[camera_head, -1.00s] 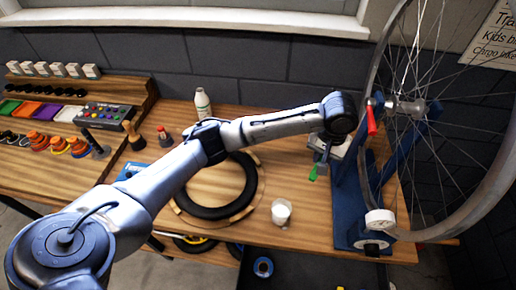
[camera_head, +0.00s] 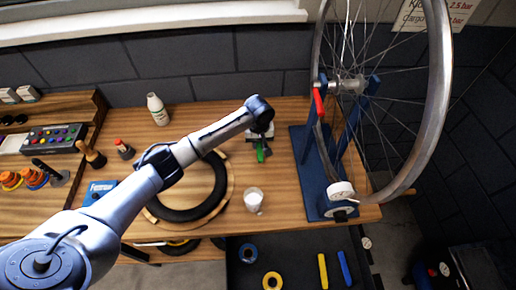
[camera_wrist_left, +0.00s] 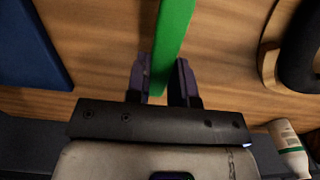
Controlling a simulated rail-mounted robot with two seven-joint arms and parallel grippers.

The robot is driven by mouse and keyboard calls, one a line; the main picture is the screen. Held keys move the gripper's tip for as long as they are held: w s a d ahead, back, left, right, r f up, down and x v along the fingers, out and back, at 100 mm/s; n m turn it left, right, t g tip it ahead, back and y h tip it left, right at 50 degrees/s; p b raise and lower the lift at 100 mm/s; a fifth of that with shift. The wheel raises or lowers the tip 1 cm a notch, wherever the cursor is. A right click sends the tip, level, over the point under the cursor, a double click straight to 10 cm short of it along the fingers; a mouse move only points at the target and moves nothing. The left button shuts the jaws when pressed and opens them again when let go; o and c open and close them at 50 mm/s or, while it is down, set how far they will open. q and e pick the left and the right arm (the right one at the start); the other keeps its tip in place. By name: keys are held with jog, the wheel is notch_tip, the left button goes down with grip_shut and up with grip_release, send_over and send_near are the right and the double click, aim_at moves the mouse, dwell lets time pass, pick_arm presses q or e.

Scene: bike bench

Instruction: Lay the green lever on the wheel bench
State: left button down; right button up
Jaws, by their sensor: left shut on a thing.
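The green lever (camera_head: 261,153) is held in my left gripper (camera_head: 261,140), above the wooden wheel bench (camera_head: 285,192) and left of the blue wheel stand. In the left wrist view the lever (camera_wrist_left: 173,38) is a long green bar between the two dark fingers of the gripper (camera_wrist_left: 162,78), which are shut on it. It extends out past the fingertips over the wood grain. I cannot tell whether its lower end touches the bench. My right gripper is in neither current view.
The blue wheel stand (camera_head: 309,165) holds a large wheel (camera_head: 437,110) at the right. A black tyre (camera_head: 185,213) and a white cup (camera_head: 253,200) sit nearer the front edge. A white bottle (camera_head: 157,109) stands at the back. Bare wood lies between cup and stand.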

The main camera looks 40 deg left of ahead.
aim_at(259, 144)
pick_arm(q)
notch_tip(259, 144, down, 4)
jog(key=shift+r+b, duration=0.25)
jog(key=shift+b, duration=0.1)
jog(key=c, duration=1)
grip_release()
jog(key=shift+f, duration=0.1)
notch_tip(259, 144, up, 11)
jog(key=shift+r+p, duration=0.15)
jog(key=shift+p, duration=0.9)
jog(key=shift+r, duration=0.55)
